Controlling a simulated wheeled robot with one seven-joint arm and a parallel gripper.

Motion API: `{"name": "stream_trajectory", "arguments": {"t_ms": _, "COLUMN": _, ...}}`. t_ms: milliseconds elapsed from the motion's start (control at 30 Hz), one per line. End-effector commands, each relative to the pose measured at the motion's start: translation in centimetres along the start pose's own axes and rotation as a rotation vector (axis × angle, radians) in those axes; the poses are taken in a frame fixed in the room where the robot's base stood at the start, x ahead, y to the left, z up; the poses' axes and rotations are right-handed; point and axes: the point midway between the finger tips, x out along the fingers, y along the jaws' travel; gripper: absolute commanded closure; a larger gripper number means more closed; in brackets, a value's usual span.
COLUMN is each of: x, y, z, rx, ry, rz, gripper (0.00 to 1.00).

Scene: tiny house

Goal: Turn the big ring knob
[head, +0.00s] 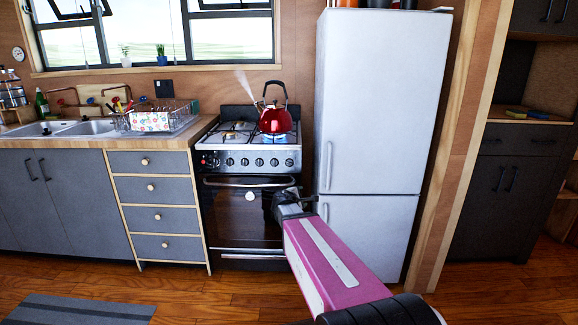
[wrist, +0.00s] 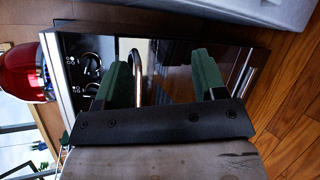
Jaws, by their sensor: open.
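The stove has a row of dark knobs (head: 258,162) on its front panel. I cannot tell which one is the big ring knob. Two knobs show in the wrist view, one dark and round (wrist: 92,57), the other (wrist: 91,90) close to my gripper's left finger. A red kettle (head: 273,121) sits on a right burner with a blue flame under it and steam rising from its spout. My gripper (head: 280,204) is in front of the oven door, below the knobs. In the wrist view its two green fingers (wrist: 166,66) are spread apart with nothing held between them.
The metal oven handle (wrist: 137,72) runs close to my left finger in the wrist view. A white fridge (head: 375,100) stands right of the stove. Drawers (head: 155,189) and a sink counter (head: 90,142) with a dish rack are on the left.

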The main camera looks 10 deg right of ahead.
Motion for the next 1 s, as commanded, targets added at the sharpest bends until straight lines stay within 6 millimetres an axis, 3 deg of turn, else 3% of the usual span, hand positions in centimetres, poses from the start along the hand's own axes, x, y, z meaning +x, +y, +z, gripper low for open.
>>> {"name": "stream_trajectory", "arguments": {"t_ms": 100, "x": 1.3, "y": 4.6, "z": -1.2, "rx": -0.249, "ry": 0.004, "rz": 0.172, "gripper": 0.36}}
{"name": "stream_trajectory", "arguments": {"t_ms": 333, "x": 1.8, "y": 10.2, "z": -3.6, "rx": -0.656, "ry": -0.010, "rz": 0.406, "gripper": 0.36}}
{"name": "stream_trajectory", "arguments": {"t_ms": 500, "x": 1.8, "y": 11.6, "z": -4.5, "rx": -0.792, "ry": -0.020, "rz": 0.473, "gripper": 0.36}}
{"name": "stream_trajectory", "arguments": {"t_ms": 667, "x": 2.2, "y": 11.9, "z": -4.7, "rx": -0.812, "ry": -0.022, "rz": 0.482, "gripper": 0.36}}
{"name": "stream_trajectory", "arguments": {"t_ms": 1000, "x": 6.3, "y": 13.8, "z": -5.5, "rx": -0.808, "ry": -0.022, "rz": 0.480, "gripper": 0.36}}
